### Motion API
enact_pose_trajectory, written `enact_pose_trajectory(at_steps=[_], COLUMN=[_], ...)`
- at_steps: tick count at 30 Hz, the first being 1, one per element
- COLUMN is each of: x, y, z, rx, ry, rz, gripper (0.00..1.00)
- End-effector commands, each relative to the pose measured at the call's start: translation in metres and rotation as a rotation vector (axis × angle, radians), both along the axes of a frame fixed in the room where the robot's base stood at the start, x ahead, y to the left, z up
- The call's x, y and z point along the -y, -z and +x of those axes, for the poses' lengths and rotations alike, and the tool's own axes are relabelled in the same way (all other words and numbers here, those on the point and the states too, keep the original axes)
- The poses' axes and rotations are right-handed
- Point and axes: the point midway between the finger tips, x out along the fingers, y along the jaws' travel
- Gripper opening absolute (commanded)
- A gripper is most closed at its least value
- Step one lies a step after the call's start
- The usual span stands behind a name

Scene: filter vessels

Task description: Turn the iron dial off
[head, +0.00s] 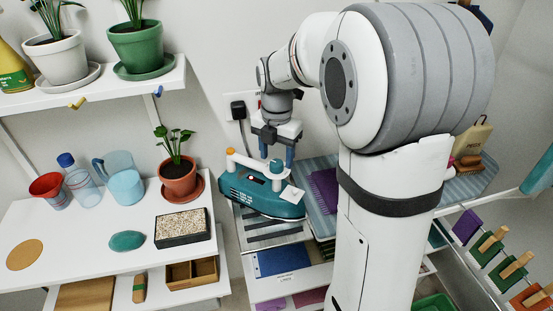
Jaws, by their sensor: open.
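A teal iron (260,196) lies on the shelf unit in the middle, with an orange and white handle bar (248,165) on top. A small round teal dial (277,168) stands up near the handle's right end. I cannot read its setting. My gripper (278,157) is open and points down right above the dial, one finger to each side. I cannot tell whether the fingertips touch it.
A black plug (238,110) with a cord is in the wall behind the iron. A potted plant (179,176) and a pebble tray (182,228) stand on the left shelf. Purple and blue cloths (322,190) lie right of the iron.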

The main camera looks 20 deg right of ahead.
Motion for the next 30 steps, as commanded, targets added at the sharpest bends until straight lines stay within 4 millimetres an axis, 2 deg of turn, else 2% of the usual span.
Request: enact_pose_trajectory(at_steps=[1, 6, 10, 24, 26, 30], x=[0.000, 0.000, 0.000, 0.000, 0.000, 0.000], y=[-0.011, -0.039, -0.053, -0.058, -0.059, -0.061], z=[0.001, 0.001, 0.000, 0.000, -0.005, -0.028], rx=[0.006, 0.005, 0.003, 0.001, 0.007, 0.036], ry=[0.000, 0.000, 0.000, 0.000, 0.050, 0.299], rz=[0.000, -0.001, 0.000, 0.000, 0.000, 0.005], gripper=[0.55, 0.55, 0.55, 0.55, 0.55, 0.55])
